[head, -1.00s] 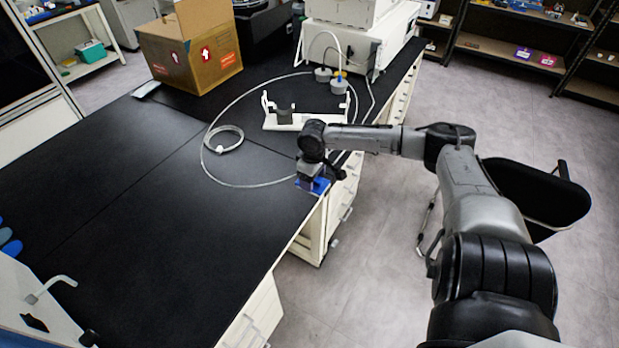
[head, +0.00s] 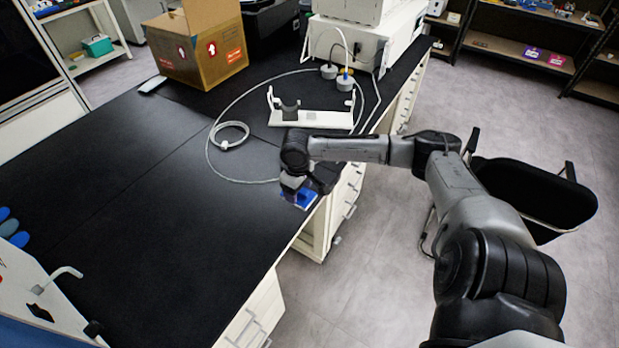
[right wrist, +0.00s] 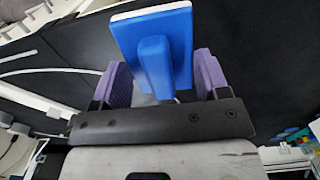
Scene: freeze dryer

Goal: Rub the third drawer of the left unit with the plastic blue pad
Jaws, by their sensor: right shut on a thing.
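The plastic blue pad (head: 300,198) is at my right gripper (head: 297,186), by the bench's right edge in the head view. In the right wrist view, the pad (right wrist: 180,35) has a white layer along its far edge. My right gripper (right wrist: 160,82) is shut on its blue handle, between purple finger pads. I cannot tell whether the pad touches the bench top. White drawer units stand under the bench: one at the bottom (head: 255,318) and one farther back (head: 346,205), partly behind my arm. Their drawer fronts show only at a steep angle. My left gripper is not in view.
The black bench top (head: 150,215) is mostly clear at left. A white holder (head: 310,118), a looped tube (head: 232,135) and a cardboard box (head: 205,60) are farther back. A black chair (head: 535,190) stands right of my arm. Floor beside the drawers is open.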

